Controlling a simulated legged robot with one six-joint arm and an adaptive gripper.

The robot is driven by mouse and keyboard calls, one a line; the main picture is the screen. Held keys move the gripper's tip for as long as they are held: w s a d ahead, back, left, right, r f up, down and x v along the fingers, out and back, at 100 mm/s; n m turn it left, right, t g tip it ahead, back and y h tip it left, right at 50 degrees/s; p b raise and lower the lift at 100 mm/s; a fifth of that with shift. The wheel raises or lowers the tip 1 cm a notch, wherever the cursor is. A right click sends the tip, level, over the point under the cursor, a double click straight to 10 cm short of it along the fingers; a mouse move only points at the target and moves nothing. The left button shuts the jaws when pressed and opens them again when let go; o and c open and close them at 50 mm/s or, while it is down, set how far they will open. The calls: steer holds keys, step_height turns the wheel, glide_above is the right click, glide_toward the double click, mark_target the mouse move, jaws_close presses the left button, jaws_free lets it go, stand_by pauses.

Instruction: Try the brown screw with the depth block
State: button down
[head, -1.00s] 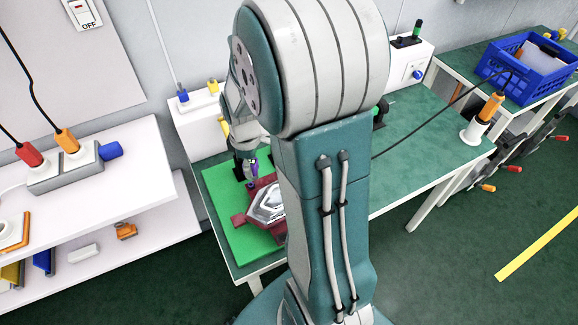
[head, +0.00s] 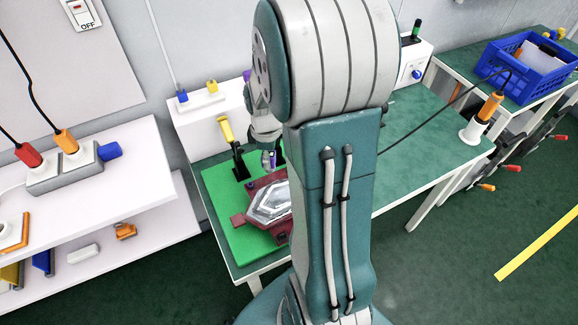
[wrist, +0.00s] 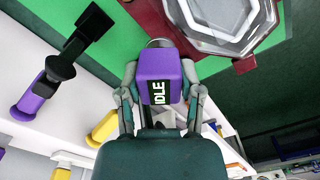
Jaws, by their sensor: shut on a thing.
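My gripper (wrist: 160,76) is shut on a purple block (wrist: 172,72) with a black label reading IDLE. A rounded grey end of the held thing shows just beyond it. In the head view my gripper (head: 267,158) is small and partly hidden by my arm, above the far edge of a tail lamp. The lamp has a dark red housing (head: 240,220) and a clear faceted lens (head: 268,203), and lies on a green mat (head: 218,190). The lamp also shows in the wrist view (wrist: 222,22), beyond the held block. I cannot make out a brown screw.
A clamp with a purple handle (wrist: 35,98) shows at left in the wrist view. A blue crate (head: 525,68) and an orange-handled tool (head: 490,106) are at right. The green bench right of my arm is largely clear.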

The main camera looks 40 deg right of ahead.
steer(key=shift+s+d, duration=0.25)
steer(key=shift+d, duration=0.7)
steer(key=shift+s+d, duration=0.25)
steer(key=shift+d, duration=0.7)
steer(key=shift+s+d, duration=0.25)
steer(key=shift+d, duration=0.7)
steer(key=shift+f, duration=0.25)
steer(key=shift+f, duration=1.3)
steer(key=shift+f, duration=0.15)
steer(key=shift+f, duration=0.6)
steer(key=shift+c, duration=0.9)
jaws_free()
